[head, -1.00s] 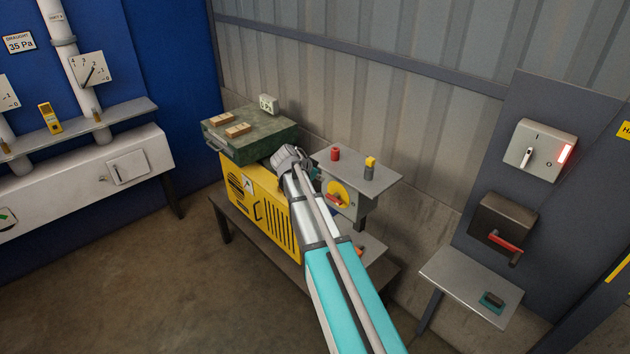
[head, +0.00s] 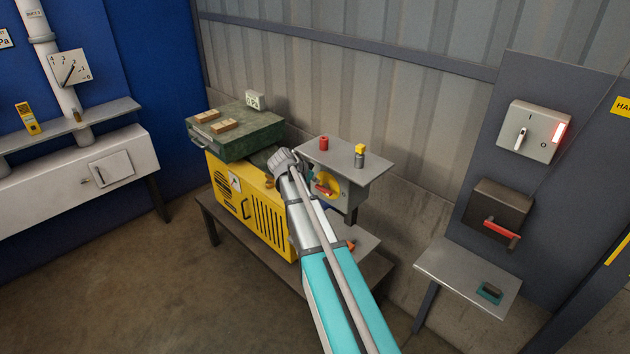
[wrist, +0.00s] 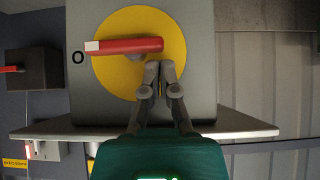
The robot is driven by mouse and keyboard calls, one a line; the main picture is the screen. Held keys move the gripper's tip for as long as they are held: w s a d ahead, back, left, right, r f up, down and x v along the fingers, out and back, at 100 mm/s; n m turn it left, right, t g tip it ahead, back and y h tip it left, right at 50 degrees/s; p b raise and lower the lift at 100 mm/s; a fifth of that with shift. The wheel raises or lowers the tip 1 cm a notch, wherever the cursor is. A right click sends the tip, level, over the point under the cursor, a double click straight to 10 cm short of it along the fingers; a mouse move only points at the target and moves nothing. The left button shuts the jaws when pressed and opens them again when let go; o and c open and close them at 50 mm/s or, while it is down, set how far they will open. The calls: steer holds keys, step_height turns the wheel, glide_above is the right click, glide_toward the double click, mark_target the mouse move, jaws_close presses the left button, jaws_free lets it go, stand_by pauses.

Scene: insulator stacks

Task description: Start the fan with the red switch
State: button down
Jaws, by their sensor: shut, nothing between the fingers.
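The red switch (wrist: 125,46) is a red bar handle with a white tip. It lies across a yellow disc (wrist: 152,20) on a grey box (wrist: 200,95), its white tip towards an "O" mark. In the head view the red switch (head: 322,190) is partly behind my arm. My gripper (wrist: 160,70) is shut and empty. In the wrist view its fingertips are in front of the disc, just below the handle's plain end. I cannot tell whether they touch it. A yellow cabinet (head: 222,195) with a round grille and slots stands left of the box; I cannot tell if it is the fan.
A grey shelf (head: 365,168) above the switch box holds a red cylinder (head: 324,143) and a yellow-topped post (head: 360,155). A green case (head: 250,140) sits on the cabinet. A grey panel at the right carries another switch (head: 534,131) and a red-handled box (head: 498,215).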

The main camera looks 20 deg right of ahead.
steer(key=shift+d+f, duration=0.25)
stand_by(0.6)
